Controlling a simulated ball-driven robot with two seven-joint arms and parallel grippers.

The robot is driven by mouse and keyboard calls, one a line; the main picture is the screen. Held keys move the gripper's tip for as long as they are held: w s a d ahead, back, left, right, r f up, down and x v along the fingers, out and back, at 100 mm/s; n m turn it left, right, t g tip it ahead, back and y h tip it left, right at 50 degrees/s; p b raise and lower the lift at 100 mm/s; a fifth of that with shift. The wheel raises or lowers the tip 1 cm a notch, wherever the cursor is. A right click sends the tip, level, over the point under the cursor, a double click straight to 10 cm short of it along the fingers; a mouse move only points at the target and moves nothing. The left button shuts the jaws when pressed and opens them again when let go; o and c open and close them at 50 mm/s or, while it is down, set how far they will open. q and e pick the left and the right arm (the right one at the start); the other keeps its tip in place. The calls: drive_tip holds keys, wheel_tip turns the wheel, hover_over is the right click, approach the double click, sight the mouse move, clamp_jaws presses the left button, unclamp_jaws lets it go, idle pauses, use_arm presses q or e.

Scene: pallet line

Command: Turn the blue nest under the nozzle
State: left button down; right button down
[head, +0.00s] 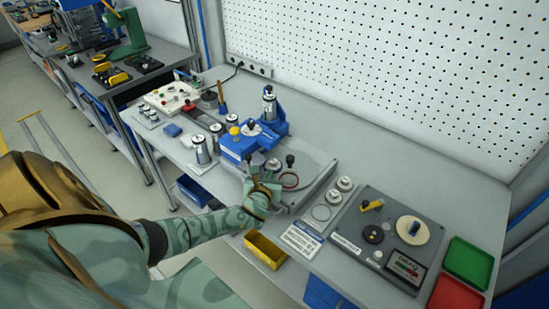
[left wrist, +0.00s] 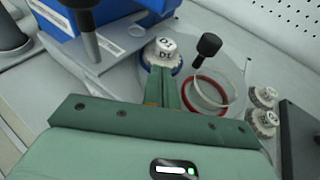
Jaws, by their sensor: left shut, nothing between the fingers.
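My left gripper (head: 264,181) is over the near left part of a round turntable (head: 312,172), its fingers closed with nothing between them. In the left wrist view its fingers (left wrist: 161,90) point at the blue nest (left wrist: 176,71), a blue ring holding a white-topped part (left wrist: 164,50) with dark marks. I cannot tell whether they touch it. The red nest (left wrist: 207,90) is an empty ring to the right. A black-knobbed post (left wrist: 208,46) stands between them; its knob (head: 290,160) also shows in the head view. The blue machine (head: 254,138) stands behind the turntable. I cannot make out its nozzle.
A yellow bin (head: 265,250) sits at the bench's front edge. A dark grey fixture (head: 388,238), green tray (head: 469,262) and red tray (head: 456,294) are to the right. Several metal cylinders stand left of the machine, near a control box (head: 170,96).

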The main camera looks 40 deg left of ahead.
use_arm(q)
drive_tip(key=shift+w+a+m+t+h, duration=0.1)
drive_tip(key=shift+a+m+t+h, duration=0.2)
drive_tip(key=shift+a+m+h, duration=0.4)
drive_tip(key=shift+w+b, duration=0.15)
drive_tip(key=shift+b, duration=0.15)
drive_tip(key=shift+w+a, duration=0.1)
drive_tip(key=shift+a, duration=0.25)
